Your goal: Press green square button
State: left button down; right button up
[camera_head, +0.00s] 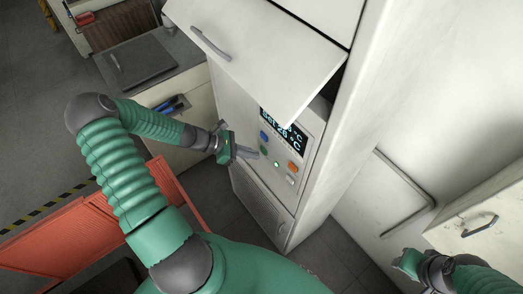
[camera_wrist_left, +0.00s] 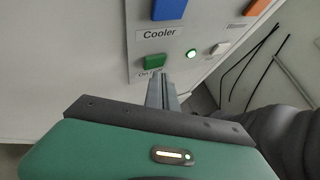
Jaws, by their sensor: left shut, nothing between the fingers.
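The green square button (camera_wrist_left: 153,61) is on the white cabinet's front panel, below a blue button and the word "Cooler" in the left wrist view. In the head view the green button (camera_head: 264,150) shows small beside my fingertips. My left gripper (camera_head: 254,154) is shut and empty, its fingers pointing at the panel. In the left wrist view the left fingertips (camera_wrist_left: 162,77) are just below and right of the green button; I cannot tell whether they touch the panel. My right gripper (camera_head: 407,262) is at the lower right, far from the panel, its fingers unclear.
The panel also has a blue button (camera_wrist_left: 168,9), an orange button (camera_wrist_left: 257,7), a white button (camera_wrist_left: 220,48) and a lit round green light (camera_wrist_left: 191,54). A raised white door (camera_head: 265,55) hangs above, partly covering the display (camera_head: 287,132). A red barrier (camera_head: 60,240) stands lower left.

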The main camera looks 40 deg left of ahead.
pick_arm(q)
jog(key=shift+w+d+r, duration=0.2)
jog(key=shift+w+d, duration=0.2)
jog(key=shift+d, duration=0.25)
jog(key=shift+a, duration=0.15)
jog(key=shift+s+a+f+p, duration=0.1)
jog(key=shift+s+a+p, duration=0.25)
jog(key=shift+s+p, duration=0.05)
